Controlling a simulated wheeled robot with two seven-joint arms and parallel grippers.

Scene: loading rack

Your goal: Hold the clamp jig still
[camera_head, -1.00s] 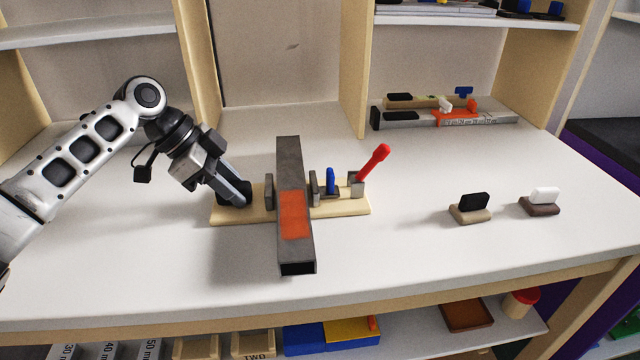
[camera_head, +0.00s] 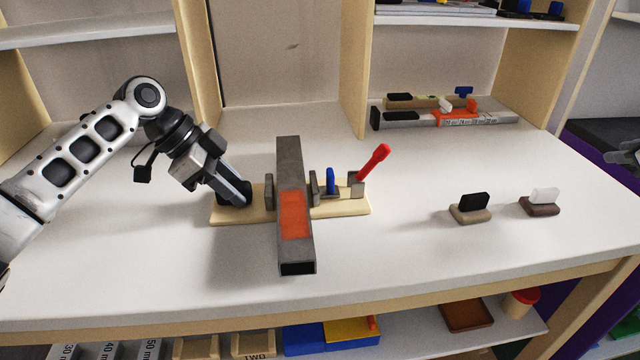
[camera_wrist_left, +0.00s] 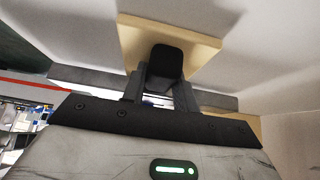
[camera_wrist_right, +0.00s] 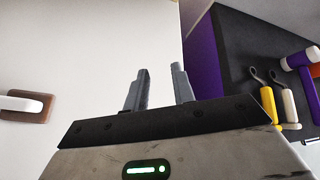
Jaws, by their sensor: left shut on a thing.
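The clamp jig (camera_head: 346,206) is a light wooden base lying on the white worktop, with grey jaws, a blue piece (camera_head: 331,180) and a raised red lever (camera_head: 374,162). A grey rectangular tube (camera_head: 290,160) with an orange patch lies across it between the jaws. My left gripper (camera_head: 241,196) is shut on the jig's black grip block (camera_head: 228,190) at its left end. The block (camera_wrist_left: 166,66) shows between the fingers in the left wrist view. My right gripper (camera_wrist_right: 161,85) is open and empty in its wrist view; part of it shows at the head view's right edge (camera_head: 622,156).
Two small stands, one with a black piece (camera_head: 474,202) and one with a white piece (camera_head: 545,196), stand on the right. Levels or bars (camera_head: 410,118) lie at the back right. The worktop's front is clear.

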